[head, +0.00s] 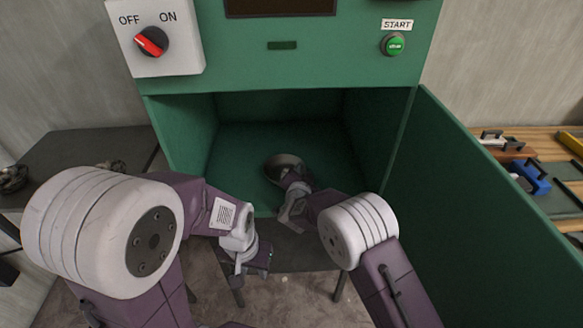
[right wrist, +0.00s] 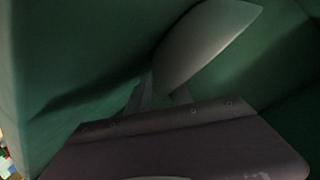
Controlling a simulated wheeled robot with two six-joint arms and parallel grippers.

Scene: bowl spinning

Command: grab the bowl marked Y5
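A grey bowl (head: 284,161) is inside the green machine's open compartment, towards the middle of its floor. No Y5 marking can be read on it. My right gripper (head: 294,181) reaches into the compartment at the bowl's near side and hides part of it. In the right wrist view, the bowl (right wrist: 208,40) is seen nearly edge-on, its near end between the two close-set fingers (right wrist: 160,95), which appear shut on its wall. My left gripper (head: 255,262) hangs in front of the compartment, apart from the bowl; its finger gap is unclear.
The machine (head: 300,75) has a red OFF/ON knob (head: 152,41) and a green START button (head: 393,44). Its green door (head: 470,220) stands open at the right. A dark table (head: 85,150) is at left; a wooden bench with tools (head: 530,177) is beyond the door.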

